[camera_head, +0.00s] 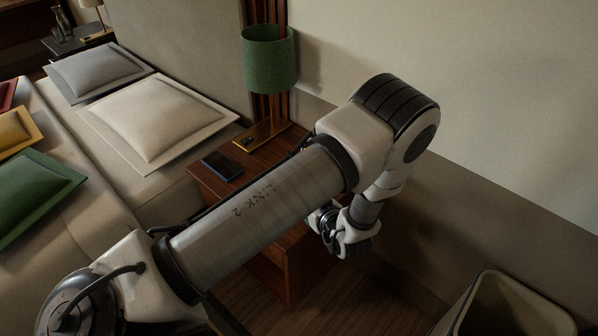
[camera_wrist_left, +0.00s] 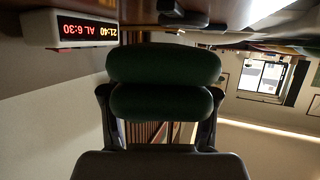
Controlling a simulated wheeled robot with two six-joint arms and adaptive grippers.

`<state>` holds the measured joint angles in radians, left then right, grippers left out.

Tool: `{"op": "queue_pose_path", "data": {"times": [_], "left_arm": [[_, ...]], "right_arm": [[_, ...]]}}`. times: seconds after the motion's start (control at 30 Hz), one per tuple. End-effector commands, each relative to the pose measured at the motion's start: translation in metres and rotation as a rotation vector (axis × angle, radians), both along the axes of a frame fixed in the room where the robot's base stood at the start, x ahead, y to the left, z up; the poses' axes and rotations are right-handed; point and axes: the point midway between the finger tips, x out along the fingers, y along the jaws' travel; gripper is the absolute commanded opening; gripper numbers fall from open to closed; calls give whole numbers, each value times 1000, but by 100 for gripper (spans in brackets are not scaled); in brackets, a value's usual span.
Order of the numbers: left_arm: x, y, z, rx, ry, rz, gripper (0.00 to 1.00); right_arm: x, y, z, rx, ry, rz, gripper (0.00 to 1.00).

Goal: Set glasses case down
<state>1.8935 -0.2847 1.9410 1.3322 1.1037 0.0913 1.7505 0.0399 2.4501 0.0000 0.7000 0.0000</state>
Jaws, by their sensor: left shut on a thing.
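The dark green glasses case (camera_wrist_left: 163,65), with two rounded lobes, fills the middle of the left wrist view. My left gripper (camera_wrist_left: 162,105) is shut on it, one dark finger on each side. In the head view my left gripper (camera_head: 343,232) hangs at the right side of the wooden nightstand (camera_head: 205,182), partly behind my own arm. I cannot make out the case clearly there. My right gripper is in neither view.
A green lamp (camera_head: 269,62) and a dark phone-like object (camera_head: 222,165) stand on the nightstand. A clock with red digits (camera_wrist_left: 70,28) shows upside down in the wrist view. The bed with pillows (camera_head: 157,118) is left. A bin (camera_head: 510,305) stands lower right.

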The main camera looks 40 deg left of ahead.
Motion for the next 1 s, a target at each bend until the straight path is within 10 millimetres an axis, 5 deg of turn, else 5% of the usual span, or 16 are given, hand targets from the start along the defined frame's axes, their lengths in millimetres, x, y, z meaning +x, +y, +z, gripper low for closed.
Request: {"op": "queue_pose_path", "data": {"times": [0.1, 0.37, 0.63, 1.0], "left_arm": [[33, 23, -12, -3, -8, 7, 16], [89, 57, -13, 0, -4, 0, 16], [94, 60, -49, 2, 1, -2, 16], [93, 60, -50, 2, 2, -2, 16]], "right_arm": [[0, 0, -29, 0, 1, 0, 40], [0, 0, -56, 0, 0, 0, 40], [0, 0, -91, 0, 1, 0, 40], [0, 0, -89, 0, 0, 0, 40]]}}
